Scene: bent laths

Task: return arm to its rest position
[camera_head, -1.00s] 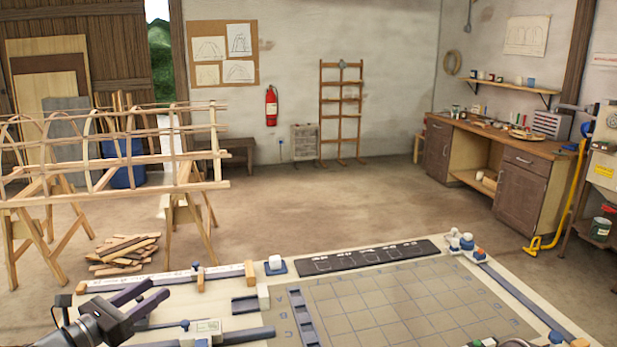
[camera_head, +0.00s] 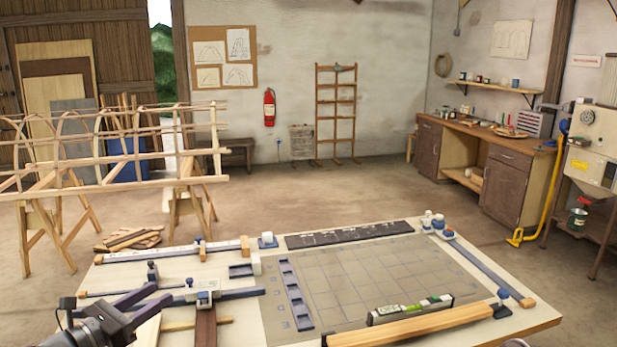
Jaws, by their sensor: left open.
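My left gripper (camera_head: 160,299) is in the lower left of the head view, over the left front part of the workbench (camera_head: 237,318). Its two dark fingers are spread apart with nothing between them. A pale lath (camera_head: 148,331) and a dark brown lath (camera_head: 205,328) lie just right of the gripper at the near edge. I cannot tell whether the gripper touches the pale lath. My right gripper does not show clearly; only a small dark patch shows at the bottom edge on the right.
A thick wooden beam (camera_head: 410,325) lies along the bench's near right side. A gridded grey mat (camera_head: 350,285) is mostly bare. Clamps and blue bars crowd the bench's left side. A wooden lattice frame (camera_head: 100,160) on trestles stands behind left. The floor (camera_head: 310,200) beyond is open.

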